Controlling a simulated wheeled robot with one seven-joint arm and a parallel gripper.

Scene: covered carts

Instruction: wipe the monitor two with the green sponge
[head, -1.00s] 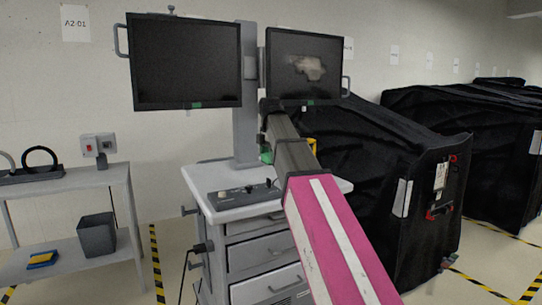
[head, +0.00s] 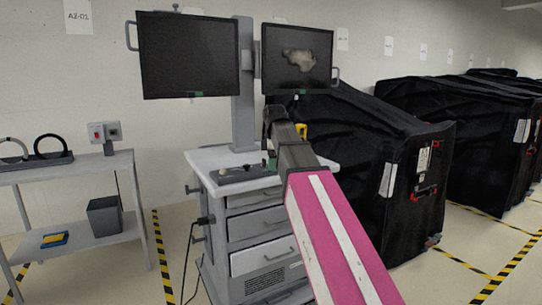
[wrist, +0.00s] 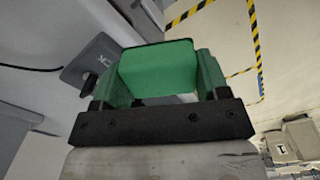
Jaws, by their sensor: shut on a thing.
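Two dark monitors stand side by side on a grey post above a wheeled cart (head: 215,158). The left monitor (head: 189,54) looks clean. The right monitor (head: 297,80) has a pale smudge (head: 299,60) in its upper middle. I cannot read which monitor is numbered two. My gripper (wrist: 158,72) is shut on the green sponge (wrist: 160,68), which sits between its two fingers in the wrist view. In the head view, my arm hides most of the gripper, and a bit of green shows below the right monitor, near the cart top. The sponge appears apart from the screens.
Black-covered carts (head: 365,150) stand close on the right. A grey shelf table (head: 60,168) at left holds a bin (head: 104,216) and a blue-and-yellow item (head: 54,239). A cable hangs beside the cart's drawers. Striped floor tape (head: 163,255) marks clear floor between table and cart.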

